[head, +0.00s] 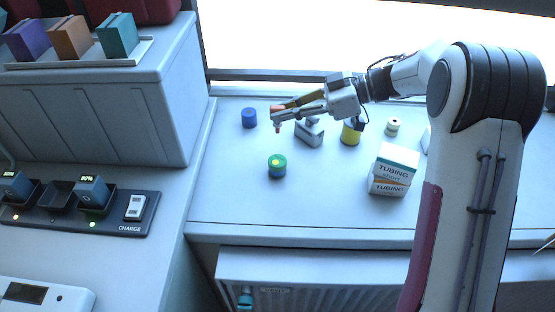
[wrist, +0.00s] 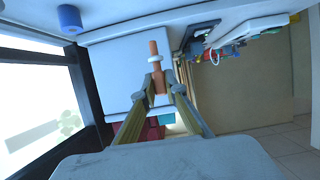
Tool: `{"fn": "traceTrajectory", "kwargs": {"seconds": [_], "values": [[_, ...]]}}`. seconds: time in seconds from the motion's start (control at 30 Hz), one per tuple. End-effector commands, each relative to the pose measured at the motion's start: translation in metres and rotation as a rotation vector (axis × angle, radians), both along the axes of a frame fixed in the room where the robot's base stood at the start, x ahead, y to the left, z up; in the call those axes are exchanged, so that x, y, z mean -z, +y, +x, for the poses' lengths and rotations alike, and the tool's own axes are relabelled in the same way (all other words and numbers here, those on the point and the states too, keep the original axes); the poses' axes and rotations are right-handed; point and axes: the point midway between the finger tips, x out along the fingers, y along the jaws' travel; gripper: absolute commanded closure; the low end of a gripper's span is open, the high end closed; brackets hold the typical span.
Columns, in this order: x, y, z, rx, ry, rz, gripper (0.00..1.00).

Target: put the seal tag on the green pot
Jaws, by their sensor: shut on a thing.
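The seal tag looks like a thin orange piece with a white collar (wrist: 154,58). My gripper (wrist: 167,91) is shut on it, and the tag sticks out past the fingertips in the wrist view. In the head view my gripper (head: 279,117) is above the bench, with orange showing at its tip. The green pot (head: 277,170) is a short round pot with a green top, a yellow middle and a blue lower body. It stands upright, nearer the front than my gripper and apart from it. I cannot make it out in the wrist view.
A blue pot (head: 249,118) stands left of my gripper; it also shows in the wrist view (wrist: 69,19). A grey metal block (head: 309,134), a yellow pot (head: 350,134), a cream spool (head: 392,127) and tubing boxes (head: 390,171) stand to the right. The front left of the bench is clear.

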Motion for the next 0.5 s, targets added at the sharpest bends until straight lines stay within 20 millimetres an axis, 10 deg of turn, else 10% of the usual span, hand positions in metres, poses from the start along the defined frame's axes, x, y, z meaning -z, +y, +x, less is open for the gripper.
{"fn": "traceTrajectory", "kwargs": {"seconds": [0.5], "values": [[0.025, 0.0, 0.0, 0.001, 0.003, 0.0, 0.99]]}}
